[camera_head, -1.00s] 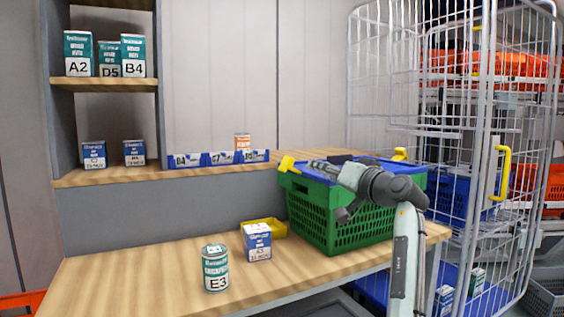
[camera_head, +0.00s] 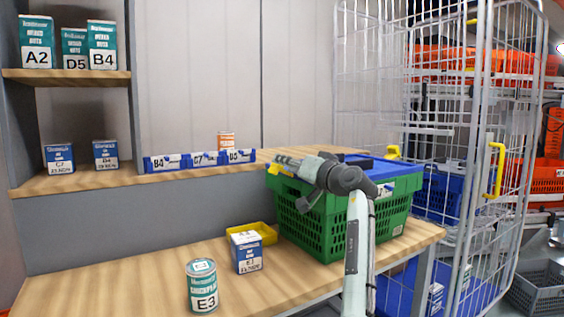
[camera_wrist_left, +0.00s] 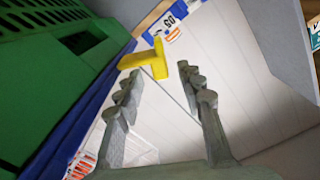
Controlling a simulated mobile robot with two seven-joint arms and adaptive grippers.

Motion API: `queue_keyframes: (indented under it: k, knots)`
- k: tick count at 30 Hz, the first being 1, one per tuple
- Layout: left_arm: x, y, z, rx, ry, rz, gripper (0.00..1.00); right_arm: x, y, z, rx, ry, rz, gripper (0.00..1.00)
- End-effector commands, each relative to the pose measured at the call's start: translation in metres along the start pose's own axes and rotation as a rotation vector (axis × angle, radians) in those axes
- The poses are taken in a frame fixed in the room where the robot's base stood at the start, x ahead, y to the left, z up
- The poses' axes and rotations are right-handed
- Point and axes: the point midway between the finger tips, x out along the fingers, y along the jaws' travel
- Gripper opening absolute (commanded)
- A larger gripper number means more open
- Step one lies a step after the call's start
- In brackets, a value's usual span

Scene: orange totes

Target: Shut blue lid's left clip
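The blue lid (camera_head: 398,170) sits on a green crate (camera_head: 322,230) on the wooden table. Its yellow left clip (camera_head: 273,170) sticks outward from the crate's left side. It also shows in the left wrist view as a yellow clip (camera_wrist_left: 146,63), ahead of the fingers and nearer the left finger in the picture. My left gripper (camera_head: 279,160) is at the crate's upper left, just above and behind the clip in the head view. In the wrist view my left gripper (camera_wrist_left: 158,88) is open with nothing between its fingers; I cannot tell whether it touches the clip. My right gripper is not in view.
Another yellow clip (camera_head: 392,152) is at the lid's far side. A blue box (camera_head: 246,252), a yellow bin (camera_head: 262,233) and can E3 (camera_head: 202,286) stand left of the crate. A wire cage (camera_head: 470,110) stands close on the right. The table's left part is clear.

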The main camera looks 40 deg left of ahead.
Motion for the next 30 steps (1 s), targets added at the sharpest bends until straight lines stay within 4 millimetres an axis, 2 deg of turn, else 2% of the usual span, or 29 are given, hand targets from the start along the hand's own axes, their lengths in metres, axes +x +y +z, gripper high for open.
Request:
queue_keyframes:
  k: [1,6,16,25,30]
  knots:
    - [0.009,-0.001,-0.001,0.0,-0.001,-0.001,0.38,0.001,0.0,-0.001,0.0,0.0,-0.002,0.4]
    - [0.026,-0.001,0.0,0.0,-0.001,-0.001,0.38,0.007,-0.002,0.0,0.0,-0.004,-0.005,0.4]
    - [0.03,0.0,0.0,-0.001,0.0,0.0,0.38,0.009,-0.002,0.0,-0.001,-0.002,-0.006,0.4]
    - [0.03,0.0,0.0,0.0,0.0,0.0,0.02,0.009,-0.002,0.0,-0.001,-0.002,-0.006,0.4]
    - [0.03,0.0,0.0,0.0,0.0,0.0,0.0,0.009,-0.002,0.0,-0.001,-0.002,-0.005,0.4]
